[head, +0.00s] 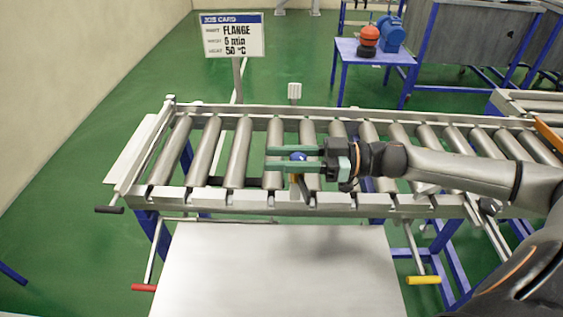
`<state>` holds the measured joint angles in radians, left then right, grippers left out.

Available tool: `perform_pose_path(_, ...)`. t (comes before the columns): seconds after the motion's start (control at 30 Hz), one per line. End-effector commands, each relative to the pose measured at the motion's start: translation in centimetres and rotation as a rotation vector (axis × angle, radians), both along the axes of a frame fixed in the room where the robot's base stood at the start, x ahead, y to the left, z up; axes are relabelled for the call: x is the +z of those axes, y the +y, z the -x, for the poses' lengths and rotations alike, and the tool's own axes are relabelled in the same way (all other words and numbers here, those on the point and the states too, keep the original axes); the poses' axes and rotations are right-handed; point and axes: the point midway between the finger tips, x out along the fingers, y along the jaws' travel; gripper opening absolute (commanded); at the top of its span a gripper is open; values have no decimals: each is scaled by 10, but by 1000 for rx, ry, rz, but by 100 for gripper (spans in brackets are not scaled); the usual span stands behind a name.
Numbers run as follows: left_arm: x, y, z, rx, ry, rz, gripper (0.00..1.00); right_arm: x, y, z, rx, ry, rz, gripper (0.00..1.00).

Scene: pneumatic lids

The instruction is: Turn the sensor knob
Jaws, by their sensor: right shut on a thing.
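My right gripper (268,158) reaches in from the right over the roller conveyor (236,155). Its two green fingers point left and lie on either side of a small blue knob (298,156). The gripper is shut on this knob, nearer the finger bases than the tips. Below the fingers a short yellowish post (303,188) shows at the front rail; its join to the knob is hidden. My left gripper is not in view.
A job card sign (233,35) reading FLANGE stands behind the conveyor. A grey box (294,91) rises at the back rail. Red (144,288) and yellow (424,280) handles flank a bare pale table (275,270) in front. A blue pump (390,33) stands behind.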

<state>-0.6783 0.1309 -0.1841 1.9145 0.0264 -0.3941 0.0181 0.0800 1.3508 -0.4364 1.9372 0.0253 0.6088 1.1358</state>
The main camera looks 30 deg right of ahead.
Motion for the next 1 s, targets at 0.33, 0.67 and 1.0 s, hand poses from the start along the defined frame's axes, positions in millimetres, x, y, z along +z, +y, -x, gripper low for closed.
perform_pose_path(0.33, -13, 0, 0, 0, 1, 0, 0, 1, 3, 6, 266, -12, 4, 0)
perform_pose_path(0.67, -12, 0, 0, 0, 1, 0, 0, 1, 6, 16, 578, -16, 5, 0)
perform_pose_path(1.0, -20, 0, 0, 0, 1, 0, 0, -1, 5, 25, 853, -21, 9, 0)
